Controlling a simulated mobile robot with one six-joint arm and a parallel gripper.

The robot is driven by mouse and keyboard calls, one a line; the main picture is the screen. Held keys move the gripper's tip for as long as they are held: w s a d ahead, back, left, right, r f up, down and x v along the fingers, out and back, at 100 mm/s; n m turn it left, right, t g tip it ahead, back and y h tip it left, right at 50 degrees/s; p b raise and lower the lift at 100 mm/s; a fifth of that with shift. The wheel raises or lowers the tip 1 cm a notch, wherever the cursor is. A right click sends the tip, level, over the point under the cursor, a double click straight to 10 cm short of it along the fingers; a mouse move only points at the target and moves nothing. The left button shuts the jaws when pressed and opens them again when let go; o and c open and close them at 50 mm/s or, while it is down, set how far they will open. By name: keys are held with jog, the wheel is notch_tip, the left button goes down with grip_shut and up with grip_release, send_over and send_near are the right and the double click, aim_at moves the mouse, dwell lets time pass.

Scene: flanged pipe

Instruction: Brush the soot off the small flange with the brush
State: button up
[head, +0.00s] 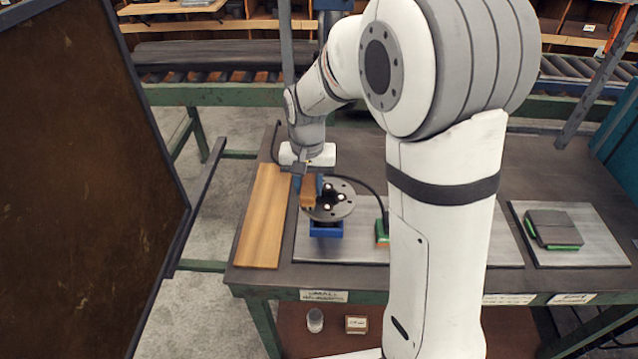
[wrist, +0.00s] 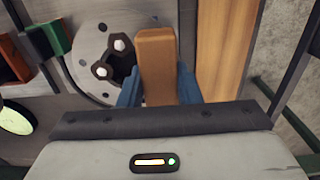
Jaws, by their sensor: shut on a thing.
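The small flange (head: 346,207) is a round grey disc on a blue support (head: 326,230) on the bench. In the wrist view the flange (wrist: 84,58) shows small holes, with black shapes bearing pale spots near its middle; whether the black is soot is unclear. My gripper (head: 307,184) is shut on the brush (head: 308,192), a brown wooden block between blue fingers. In the wrist view my gripper (wrist: 157,88) grips the brush (wrist: 157,55) at the flange's right side. The brush overlaps the flange's edge in the picture. Its bristles are mostly hidden, so contact cannot be told.
A wooden board (head: 262,218) lies left of the flange. A green-sided block (head: 382,233) stands just right of it, with a dark cable nearby. A dark pad with green edging (head: 553,228) lies on a grey plate at right. A large brown panel (head: 80,150) stands at left.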

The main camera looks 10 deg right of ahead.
aim_at(334, 199)
jog(key=shift+s+d+f+b, duration=0.1)
jog(key=shift+s+d, duration=0.2)
jog(key=shift+d, duration=1.1)
jog(key=shift+s+d+b, duration=0.15)
jog(key=shift+s+d, duration=0.15)
jog(key=shift+d, duration=1.1)
jog(key=shift+s+d+f+b, duration=0.1)
jog(key=shift+s+d, duration=0.2)
jog(key=shift+d, duration=1.1)
jog(key=shift+w+a+r+p, duration=0.1)
jog(key=shift+w+a, duration=0.2)
jog(key=shift+a, duration=1.1)
jog(key=shift+w+a+r+p, duration=0.1)
jog(key=shift+w+a, duration=0.2)
jog(key=shift+a, duration=1.15)
jog(key=shift+w+a+p, duration=0.1)
jog(key=shift+w+a, duration=0.2)
jog(key=shift+a, duration=1.1)
jog(key=shift+s+d+f+b, duration=0.1)
jog(key=shift+s+d, duration=0.1)
jog(key=shift+d, duration=0.75)
jog(key=shift+s+d+f+b, duration=0.15)
jog(key=shift+s+d, duration=0.1)
jog(key=shift+d, duration=0.75)
jog(key=shift+s+d+r+b, duration=0.1)
jog(key=shift+s+d, duration=0.1)
jog(key=shift+d, duration=0.75)
